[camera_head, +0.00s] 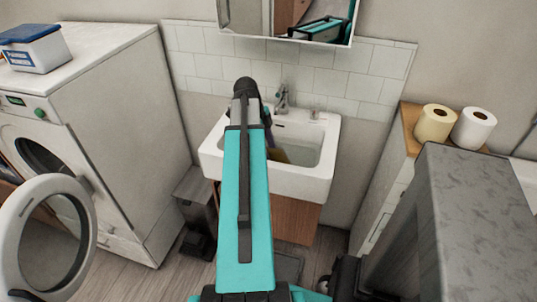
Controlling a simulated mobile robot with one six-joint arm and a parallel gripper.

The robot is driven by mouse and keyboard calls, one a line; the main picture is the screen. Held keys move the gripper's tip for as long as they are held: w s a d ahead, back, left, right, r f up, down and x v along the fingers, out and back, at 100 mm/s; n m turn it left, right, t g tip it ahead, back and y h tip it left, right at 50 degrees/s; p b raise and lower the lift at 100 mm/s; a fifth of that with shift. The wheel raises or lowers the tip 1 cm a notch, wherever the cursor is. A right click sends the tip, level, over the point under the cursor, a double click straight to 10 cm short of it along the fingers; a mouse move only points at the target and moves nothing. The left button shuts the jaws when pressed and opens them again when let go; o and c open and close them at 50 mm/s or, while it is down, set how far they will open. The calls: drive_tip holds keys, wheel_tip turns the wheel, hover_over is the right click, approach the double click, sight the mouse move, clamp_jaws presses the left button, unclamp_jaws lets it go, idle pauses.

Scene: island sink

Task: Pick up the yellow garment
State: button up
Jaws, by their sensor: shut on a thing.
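A small yellow-brown patch (279,155) shows inside the white sink basin, just right of my teal arm. It looks like part of the yellow garment; the rest is hidden behind the arm. My arm reaches up over the front of the sink and bends at a dark joint near the back wall. My gripper is hidden behind the arm, so its fingers and any contact with the garment do not show. A narrow dark purplish shape shows at the arm's right edge above the patch; I cannot tell what it is.
The white sink (318,182) has a tap (282,98) at its back. A washing machine (110,110) stands left with its round door (88,235) open. Toilet rolls (435,123) sit on a cabinet at right. A mirror cabinet (345,30) hangs above the sink.

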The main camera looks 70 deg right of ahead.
sight(268, 150)
wheel_tip(268, 150, up, 16)
drive_tip(key=b, duration=0.1)
drive_tip(key=shift+f, duration=0.25)
